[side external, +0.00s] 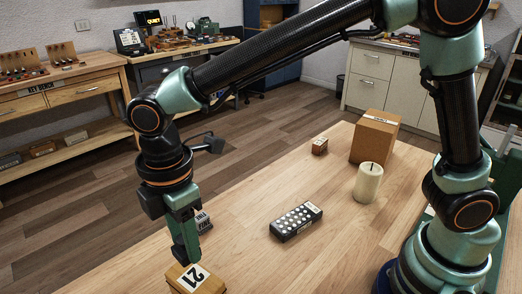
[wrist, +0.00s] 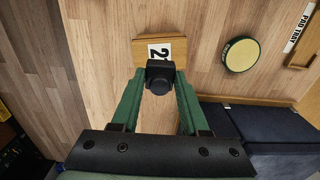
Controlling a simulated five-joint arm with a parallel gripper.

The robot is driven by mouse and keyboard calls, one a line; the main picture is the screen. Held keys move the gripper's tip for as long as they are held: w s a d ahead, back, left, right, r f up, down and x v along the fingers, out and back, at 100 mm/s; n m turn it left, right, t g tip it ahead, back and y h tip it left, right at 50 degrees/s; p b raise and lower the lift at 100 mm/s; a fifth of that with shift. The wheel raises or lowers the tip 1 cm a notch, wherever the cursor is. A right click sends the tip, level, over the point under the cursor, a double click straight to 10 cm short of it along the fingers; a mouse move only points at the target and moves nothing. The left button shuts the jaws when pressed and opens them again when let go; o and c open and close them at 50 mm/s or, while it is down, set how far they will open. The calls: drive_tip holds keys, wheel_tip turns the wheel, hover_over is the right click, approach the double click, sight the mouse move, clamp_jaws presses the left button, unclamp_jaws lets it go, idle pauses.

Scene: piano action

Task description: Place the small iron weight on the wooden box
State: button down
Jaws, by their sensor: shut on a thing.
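The small iron weight (wrist: 160,84) is black with a rounded knob, and shows in the wrist view between my gripper's fingers. My gripper (wrist: 160,76) is shut on it. The wooden box (side external: 184,281) is light brown with a white "21" label, at the bottom edge of the side view. In the wrist view the box (wrist: 142,54) lies just beyond the weight, which covers part of its near edge. I cannot tell whether the weight touches the box.
A dark labelled block (side external: 204,221) stands close behind my gripper. A black case with white dots (side external: 296,221), a candle (side external: 368,183), a cardboard box (side external: 375,138) and a small brown block (side external: 320,146) stand farther back. The table (side external: 250,258) right of the wooden box is clear.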

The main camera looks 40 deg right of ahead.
sight(194, 277)
drive_tip(key=shift+f, duration=3.1)
drive_tip(key=shift+c, duration=2.1)
unclamp_jaws()
drive_tip(key=shift+f, duration=0.15)
